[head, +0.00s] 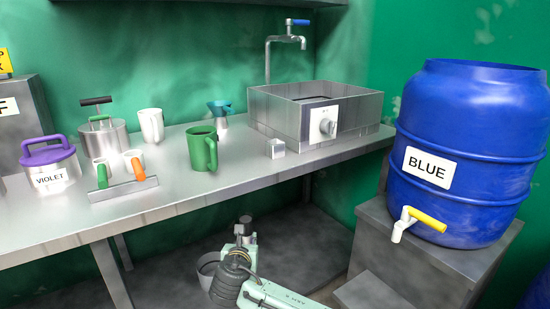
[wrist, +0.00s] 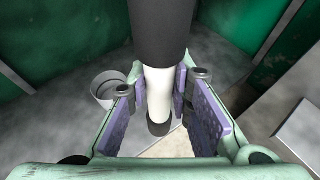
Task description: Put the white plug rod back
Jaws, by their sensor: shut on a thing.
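The white plug rod (wrist: 158,92) runs between the purple-padded fingers of my gripper (wrist: 160,85) in the wrist view. It has a thick dark section at the top of that picture and a dark end at the lower end. My gripper is shut on it. In the head view my gripper (head: 242,248) is low, below and in front of the bench edge, and the rod is too small there to make out fully. A grey round open container (wrist: 107,88) stands on the floor left of the rod, apart from it; it also shows in the head view (head: 207,268).
A steel bench (head: 250,165) overhangs the floor behind my gripper, with mugs, a violet-lidded pot (head: 52,178) and a steel sink (head: 315,110) on it. A blue drum (head: 470,140) with a yellow-handled tap stands on a grey stepped stand (head: 405,255) at the right.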

